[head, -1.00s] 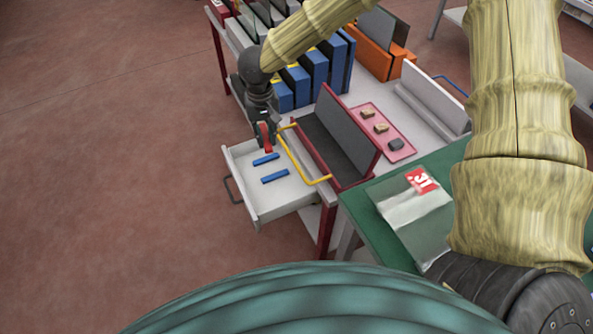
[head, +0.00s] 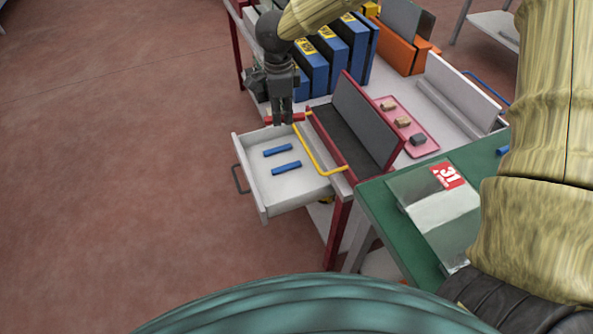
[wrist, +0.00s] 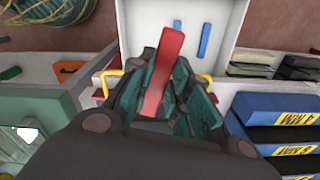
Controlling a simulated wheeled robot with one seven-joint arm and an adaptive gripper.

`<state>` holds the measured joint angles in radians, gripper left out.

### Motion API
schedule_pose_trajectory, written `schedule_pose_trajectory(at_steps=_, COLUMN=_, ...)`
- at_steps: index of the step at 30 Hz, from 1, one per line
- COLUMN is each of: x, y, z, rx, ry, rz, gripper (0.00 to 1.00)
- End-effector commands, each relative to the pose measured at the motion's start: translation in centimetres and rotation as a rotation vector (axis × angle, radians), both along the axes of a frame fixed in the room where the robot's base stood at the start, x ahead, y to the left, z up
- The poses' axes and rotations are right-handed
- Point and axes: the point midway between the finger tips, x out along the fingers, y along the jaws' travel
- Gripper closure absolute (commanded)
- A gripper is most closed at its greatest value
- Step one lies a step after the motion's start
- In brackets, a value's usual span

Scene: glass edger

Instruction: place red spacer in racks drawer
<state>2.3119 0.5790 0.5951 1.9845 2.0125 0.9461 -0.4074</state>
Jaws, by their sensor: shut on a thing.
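The red spacer (wrist: 162,72) is a flat red bar held between the fingers of my gripper (wrist: 168,95) in the wrist view. In the head view my gripper (head: 283,120) points down at the drawer's back edge, and the red spacer (head: 297,117) shows as a short red bar across its fingertips. The open white drawer (head: 262,206) extends from the rack's table, with two blue spacers (head: 278,150) lying in it. In the wrist view the drawer (wrist: 225,25) lies beyond the gripper. The spacer's height above the drawer cannot be told exactly.
A yellow handle (head: 318,163) on a dark red rack (head: 352,125) stands right beside the drawer. Blue boxes (head: 340,50) stand behind the gripper. A pink tray (head: 418,146) with small blocks lies to the right. The drawer's front half has free room.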

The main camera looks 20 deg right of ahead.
Motion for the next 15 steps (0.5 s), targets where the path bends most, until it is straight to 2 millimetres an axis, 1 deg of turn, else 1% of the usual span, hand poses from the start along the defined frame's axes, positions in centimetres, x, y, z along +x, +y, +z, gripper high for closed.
schedule_pose_trajectory(at_steps=1, x=0.05, y=-0.06, z=-0.45, rx=0.0, ry=-0.002, rz=-0.075, gripper=0.97)
schedule_pose_trajectory(at_steps=15, x=0.09, y=-0.46, z=-0.46, rx=0.003, ry=-0.016, rz=-0.838, gripper=0.97)
